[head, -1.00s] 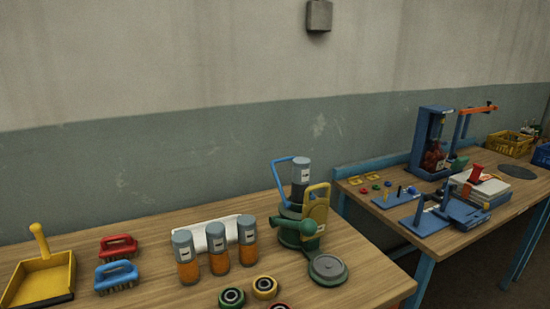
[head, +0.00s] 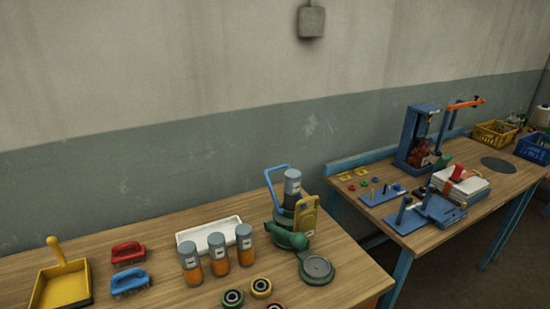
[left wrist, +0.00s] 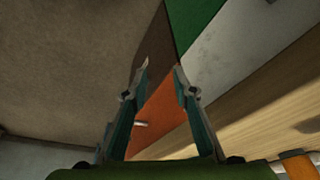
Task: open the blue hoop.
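A blue hoop-shaped bar (head: 267,184) stands at the back of the green device (head: 284,232) on the near bench, at its back right. It arches up beside a grey-capped cylinder (head: 292,187); a yellow handled part (head: 306,216) is at its right. I take this bar for the blue hoop; whether it is latched cannot be told. My left gripper (left wrist: 160,68) shows in the left wrist view, its fingers apart and nothing between them. Blurred orange, green and grey panels lie beyond it. Neither gripper is in the head view, so the left one's place relative to the hoop is unclear.
Several grey-capped orange jars (head: 219,263) stand left of the device, before a white tray (head: 220,226). Two brushes (head: 129,281) and a yellow dustpan (head: 62,286) lie further left. A second bench (head: 490,196) with a blue press (head: 417,136) stands to the right.

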